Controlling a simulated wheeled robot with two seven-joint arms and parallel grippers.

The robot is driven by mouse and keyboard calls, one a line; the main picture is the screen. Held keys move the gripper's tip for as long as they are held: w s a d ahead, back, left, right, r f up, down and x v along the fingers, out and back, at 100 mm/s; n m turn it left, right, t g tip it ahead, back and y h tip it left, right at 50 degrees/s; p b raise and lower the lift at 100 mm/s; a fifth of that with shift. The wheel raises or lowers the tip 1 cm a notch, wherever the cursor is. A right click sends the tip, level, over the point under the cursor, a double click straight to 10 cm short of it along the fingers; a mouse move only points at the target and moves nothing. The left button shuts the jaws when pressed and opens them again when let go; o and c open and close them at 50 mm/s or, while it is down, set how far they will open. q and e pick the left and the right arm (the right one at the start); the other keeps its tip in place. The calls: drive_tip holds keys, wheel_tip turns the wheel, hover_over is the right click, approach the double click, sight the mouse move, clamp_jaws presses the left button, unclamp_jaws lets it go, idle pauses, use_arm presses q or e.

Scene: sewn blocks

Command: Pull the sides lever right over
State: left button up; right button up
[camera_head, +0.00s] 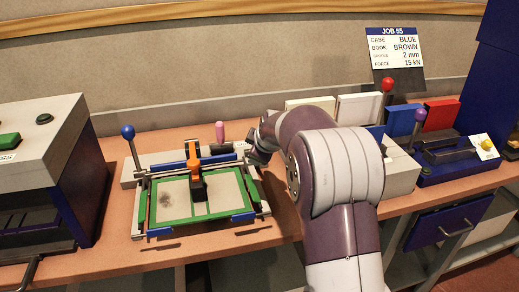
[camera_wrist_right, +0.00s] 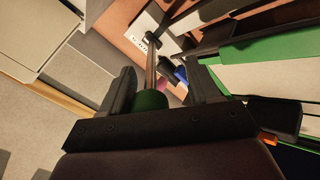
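The bench fixture has a metal frame (camera_head: 140,215) around a green-edged panel (camera_head: 228,195). A blue-knobbed lever (camera_head: 128,132) stands upright at its left and a pink-handled lever (camera_head: 220,132) at its back. My right gripper (camera_head: 262,150) is at the fixture's back right corner, partly hidden by my arm. In the right wrist view, a green knob (camera_wrist_right: 150,100) on a metal rod (camera_wrist_right: 151,65) lies between the fingers of my right gripper (camera_wrist_right: 165,88). It is close to the left finger, with a gap to the right one. I cannot read which lever is the sides lever. My left gripper is out of view.
An orange and black clamp (camera_head: 194,170) stands over the panel. A grey and blue machine (camera_head: 45,150) is at the left. White, blue and red blocks (camera_head: 440,115) and a purple-knobbed lever (camera_head: 418,118) stand to the right. A job card (camera_head: 394,48) is behind.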

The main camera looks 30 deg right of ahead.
drive_tip(key=v, duration=1.2)
drive_tip(key=shift+s+r, duration=0.2)
